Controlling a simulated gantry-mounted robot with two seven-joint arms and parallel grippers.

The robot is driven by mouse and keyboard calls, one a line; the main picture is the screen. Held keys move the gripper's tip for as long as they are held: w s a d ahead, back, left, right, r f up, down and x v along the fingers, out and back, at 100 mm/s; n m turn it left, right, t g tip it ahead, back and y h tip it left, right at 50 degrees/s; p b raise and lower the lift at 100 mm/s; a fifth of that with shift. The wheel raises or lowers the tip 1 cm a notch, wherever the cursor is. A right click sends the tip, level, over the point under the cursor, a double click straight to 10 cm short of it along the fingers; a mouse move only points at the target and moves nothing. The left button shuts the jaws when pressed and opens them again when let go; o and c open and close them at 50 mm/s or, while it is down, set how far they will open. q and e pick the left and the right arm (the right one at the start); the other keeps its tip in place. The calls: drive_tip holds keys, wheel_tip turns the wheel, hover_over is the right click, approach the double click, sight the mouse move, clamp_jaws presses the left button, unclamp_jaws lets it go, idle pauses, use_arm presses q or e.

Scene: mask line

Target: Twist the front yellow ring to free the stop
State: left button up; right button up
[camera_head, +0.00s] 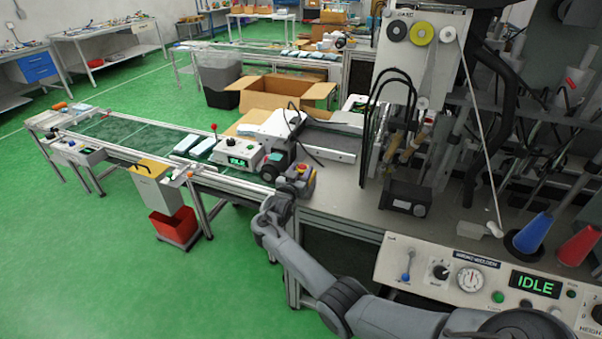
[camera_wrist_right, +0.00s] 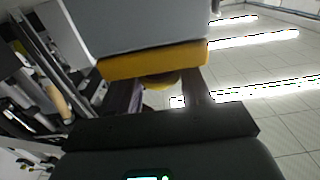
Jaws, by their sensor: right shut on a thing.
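The stop box (camera_head: 306,187), grey with a yellow top and a red button (camera_head: 303,169), sits at the front corner of the bench, at the near end of the conveyor. My right gripper (camera_head: 286,190) reaches it from the front; its fingertips are mostly hidden by the wrist in the head view. In the right wrist view a grey housing with a yellow band (camera_wrist_right: 150,66) fills the top. Below it, a round yellow ring (camera_wrist_right: 162,82) shows between the two dark fingers of my right gripper, which is shut on it. My left gripper is out of view.
A white control box with a green display (camera_head: 240,154) stands on the conveyor behind. The bench carries a sealing machine (camera_head: 407,198) and a panel reading IDLE (camera_head: 480,275) at right. A red bin (camera_head: 175,226) stands on the floor. Green floor is clear at lower left.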

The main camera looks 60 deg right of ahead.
drive_tip(key=shift+f, duration=0.1)
drive_tip(key=o, duration=1.1)
drive_tip(key=shift+a, duration=0.1)
drive_tip(key=shift+a, duration=0.25)
drive_tip(key=p+v, duration=0.2)
drive_tip(key=v, duration=0.8)
drive_tip(key=shift+s, duration=0.1)
